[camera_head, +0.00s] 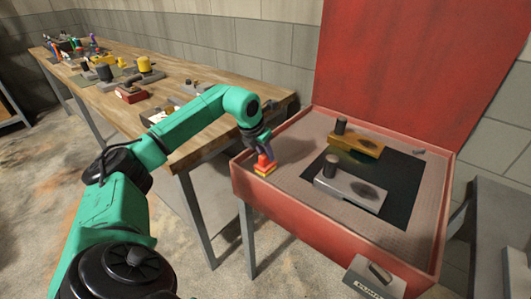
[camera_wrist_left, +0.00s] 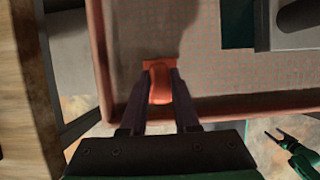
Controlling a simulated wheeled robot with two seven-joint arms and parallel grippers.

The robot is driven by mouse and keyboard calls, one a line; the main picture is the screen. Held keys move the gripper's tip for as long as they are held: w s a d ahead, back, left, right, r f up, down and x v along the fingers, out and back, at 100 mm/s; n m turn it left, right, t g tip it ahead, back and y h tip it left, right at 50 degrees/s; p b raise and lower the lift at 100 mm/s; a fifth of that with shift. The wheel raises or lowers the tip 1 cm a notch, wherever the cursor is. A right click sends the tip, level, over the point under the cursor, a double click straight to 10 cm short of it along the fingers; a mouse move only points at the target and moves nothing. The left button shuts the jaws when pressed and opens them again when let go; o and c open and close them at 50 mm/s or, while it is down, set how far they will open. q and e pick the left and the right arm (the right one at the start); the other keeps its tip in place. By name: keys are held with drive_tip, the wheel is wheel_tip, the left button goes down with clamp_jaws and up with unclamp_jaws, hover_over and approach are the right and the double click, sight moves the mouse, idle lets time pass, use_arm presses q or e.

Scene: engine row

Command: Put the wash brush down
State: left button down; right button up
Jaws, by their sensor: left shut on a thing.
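In the left wrist view, the brush (camera_wrist_left: 160,84) is between the two fingers of the left gripper (camera_wrist_left: 160,88). My right gripper (camera_wrist_left: 274,134) shows small at the lower right of that view, its fingers apart and empty.
A gold-coloured part (camera_head: 357,143) and a grey part (camera_head: 350,188) sit on a dark mat (camera_head: 398,205) in the basin. The red lid (camera_head: 420,60) stands raised behind. A wooden bench (camera_head: 190,125) with several parts is at the left. Bare basin floor surrounds the brush.

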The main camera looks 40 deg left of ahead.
use_arm(q)
drive_tip(key=c, duration=0.7)
unclamp_jaws()
drive_tip(key=shift+o, duration=0.2)
drive_tip(key=shift+r, duration=0.15)
drive_tip(key=b+v, duration=0.1)
drive_tip(key=v, duration=1.1)
drive_tip(key=shift+d, duration=0.1)
